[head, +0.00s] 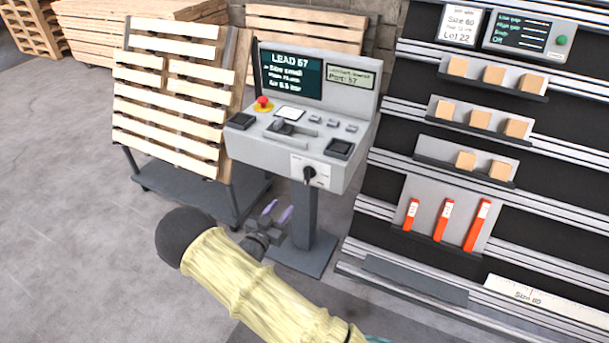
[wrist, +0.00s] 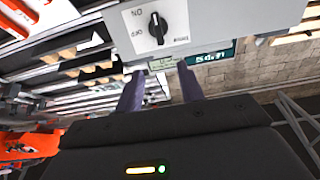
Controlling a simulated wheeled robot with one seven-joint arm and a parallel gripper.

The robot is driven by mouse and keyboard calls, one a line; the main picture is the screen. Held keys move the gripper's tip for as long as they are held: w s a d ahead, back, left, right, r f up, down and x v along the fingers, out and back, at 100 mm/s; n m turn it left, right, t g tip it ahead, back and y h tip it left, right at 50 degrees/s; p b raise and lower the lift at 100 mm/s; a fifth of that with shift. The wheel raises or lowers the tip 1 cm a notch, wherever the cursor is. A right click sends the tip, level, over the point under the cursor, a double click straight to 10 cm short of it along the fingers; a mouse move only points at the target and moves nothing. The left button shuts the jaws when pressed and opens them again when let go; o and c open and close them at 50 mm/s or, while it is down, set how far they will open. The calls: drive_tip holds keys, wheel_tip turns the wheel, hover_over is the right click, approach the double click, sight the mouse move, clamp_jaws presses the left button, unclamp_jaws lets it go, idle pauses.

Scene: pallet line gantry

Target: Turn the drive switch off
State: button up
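The drive switch is a black rotary knob (head: 309,174) on a white plate on the front face of the grey control console (head: 262,146). In the wrist view the knob (wrist: 157,28) is near the top, with its bar roughly upright in the picture. Lettering beside it appears upside down; one mark seems to read ON, and I cannot tell for certain which mark the knob points to. My gripper (head: 277,213) is below and to the left of the switch in the head view, apart from it. Its two purple fingers (wrist: 160,82) are spread with nothing between them.
The console carries a red button (head: 263,103), black pads and a screen (head: 291,75). Slatted pallets (head: 170,100) lean on a cart at left. A rack (head: 480,150) with wooden blocks and orange pieces stands close at right. Floor at left is clear.

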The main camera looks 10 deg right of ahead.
sight(305, 174)
drive_tip(key=p+x, duration=0.1)
drive_tip(key=x, duration=1.6)
drive_tip(key=shift+f+p, duration=0.1)
drive_tip(key=shift+p, duration=0.2)
clamp_jaws()
